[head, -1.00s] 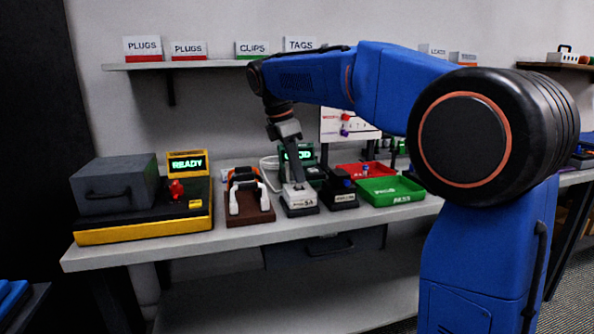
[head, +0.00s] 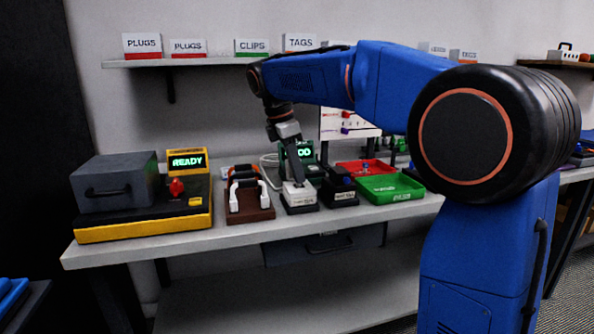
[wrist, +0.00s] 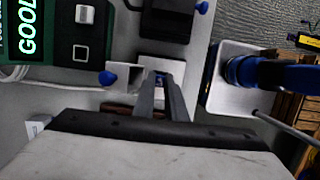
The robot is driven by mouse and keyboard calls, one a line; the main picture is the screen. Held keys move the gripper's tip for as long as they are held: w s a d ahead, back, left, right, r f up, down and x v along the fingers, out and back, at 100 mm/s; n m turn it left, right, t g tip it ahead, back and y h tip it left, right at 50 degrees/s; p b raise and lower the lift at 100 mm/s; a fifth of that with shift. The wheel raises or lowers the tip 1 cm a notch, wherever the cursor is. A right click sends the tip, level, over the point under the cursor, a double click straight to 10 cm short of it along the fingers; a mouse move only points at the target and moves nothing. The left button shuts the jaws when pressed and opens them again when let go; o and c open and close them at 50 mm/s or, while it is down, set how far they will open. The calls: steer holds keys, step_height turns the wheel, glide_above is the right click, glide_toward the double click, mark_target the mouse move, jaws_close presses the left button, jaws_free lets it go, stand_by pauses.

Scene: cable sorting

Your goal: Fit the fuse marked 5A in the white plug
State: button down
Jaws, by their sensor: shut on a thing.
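In the head view, my gripper (head: 298,183) points down at the top of a small white block (head: 300,197) on a dark base, which may be the white plug. In the wrist view, my gripper's (wrist: 163,78) two fingers are close together over a white block (wrist: 160,65). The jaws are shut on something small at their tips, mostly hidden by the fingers. I cannot make out a fuse or its 5A marking. The small lettering on the block's base is too blurred to read now.
A black block (head: 340,191) stands close right of the white one, then a green tray (head: 400,197) with a red tray behind. A brown stand with white handles (head: 249,213) is close on the left. Further left is a yellow-edged unit (head: 146,231) with a READY display.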

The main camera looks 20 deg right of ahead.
steer(key=c, duration=1.3)
jaws_free()
steer(key=shift+r, duration=0.15)
steer(key=shift+o, duration=0.7)
steer(key=shift+w+r, duration=0.1)
steer(key=shift+r, duration=3.75)
